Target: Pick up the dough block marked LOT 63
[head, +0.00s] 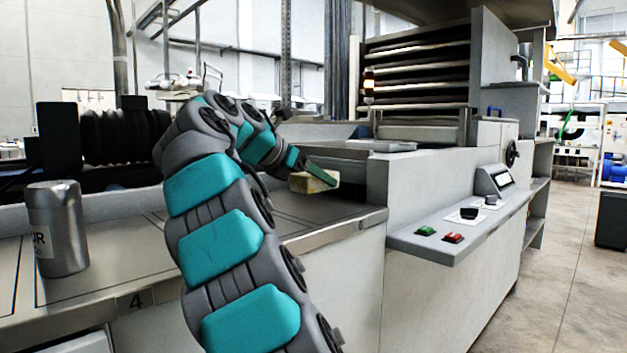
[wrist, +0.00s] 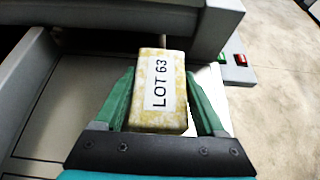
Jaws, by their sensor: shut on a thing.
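The dough block marked LOT 63 (wrist: 158,92) is a pale yellow, speckled block with a white label on its top face. In the wrist view it sits between the two green fingers of my gripper (wrist: 160,100), which is shut on it. In the head view the block (head: 316,180) shows at the end of my gripper (head: 312,172), over the right end of the counter, beside the machine's side wall. I cannot tell whether its underside touches the counter.
A metal shaker (head: 57,228) stands on the counter (head: 325,222) at the left. The machine's side wall (head: 440,185) rises right of the block. A control shelf (head: 460,232) with green and red buttons juts out at the front right. Bare floor (head: 560,270) lies at the right.

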